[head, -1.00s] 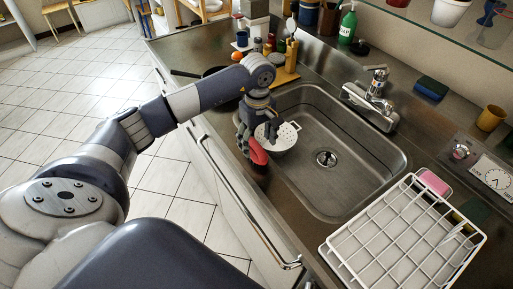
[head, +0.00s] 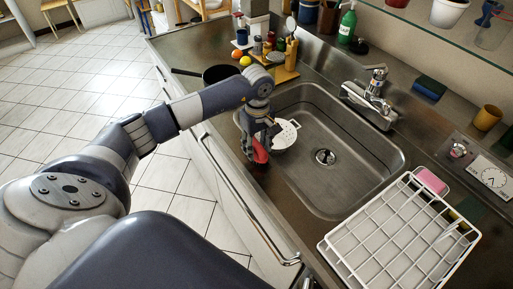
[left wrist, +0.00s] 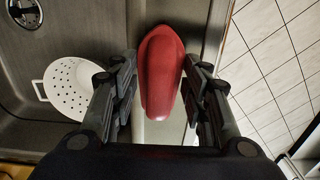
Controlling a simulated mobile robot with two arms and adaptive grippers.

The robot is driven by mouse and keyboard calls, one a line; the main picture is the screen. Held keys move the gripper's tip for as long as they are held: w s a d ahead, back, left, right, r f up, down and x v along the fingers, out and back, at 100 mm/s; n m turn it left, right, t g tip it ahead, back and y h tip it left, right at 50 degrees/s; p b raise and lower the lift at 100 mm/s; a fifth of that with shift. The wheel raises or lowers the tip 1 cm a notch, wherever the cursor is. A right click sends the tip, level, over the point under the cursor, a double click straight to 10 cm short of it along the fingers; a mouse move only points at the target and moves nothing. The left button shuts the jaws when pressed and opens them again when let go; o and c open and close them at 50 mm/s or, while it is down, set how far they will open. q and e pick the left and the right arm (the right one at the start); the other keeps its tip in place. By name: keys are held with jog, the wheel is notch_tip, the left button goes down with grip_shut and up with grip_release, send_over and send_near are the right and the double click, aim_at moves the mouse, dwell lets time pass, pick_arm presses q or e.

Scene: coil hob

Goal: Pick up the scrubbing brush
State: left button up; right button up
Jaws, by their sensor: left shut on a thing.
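The scrubbing brush (head: 261,150) shows a red, rounded, elongated body at the front edge of the sink, near the counter front. In the left wrist view the brush (left wrist: 161,75) lies lengthwise between the two dark fingers; its bristles are hidden. My left gripper (head: 260,142) points down over it and is shut on it, its fingers on both sides of the red body in the left wrist view (left wrist: 162,90). I cannot tell whether the brush touches the counter. My right gripper is not in view.
A white perforated strainer (head: 286,135) is in the sink (head: 345,180), close beside the gripper. A white wire rack (head: 335,243) stands right of the sink, and the tap (head: 372,95) behind it. A dark pan (head: 222,75) is at the back left.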

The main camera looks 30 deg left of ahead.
aim_at(257, 144)
pick_arm(q)
jog(key=shift+r, duration=0.3)
jog(key=shift+r+b, duration=0.35)
jog(key=shift+b, duration=0.2)
notch_tip(257, 144, up, 2)
jog(key=shift+r+b, duration=0.1)
jog(key=shift+b, duration=0.75)
jog(key=s+d+r+b, duration=0.1)
jog(key=s+d+b, duration=0.3)
jog(key=s+d, duration=0.7)
jog(key=shift+s+d+r+b, duration=0.2)
jog(key=shift+r+b, duration=0.1)
jog(key=shift+b, duration=0.1)
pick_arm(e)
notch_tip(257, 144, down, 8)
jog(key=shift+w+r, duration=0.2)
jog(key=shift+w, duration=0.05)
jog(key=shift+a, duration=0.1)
pick_arm(q)
jog(key=o, duration=0.4)
jog(key=shift+c, duration=1.1)
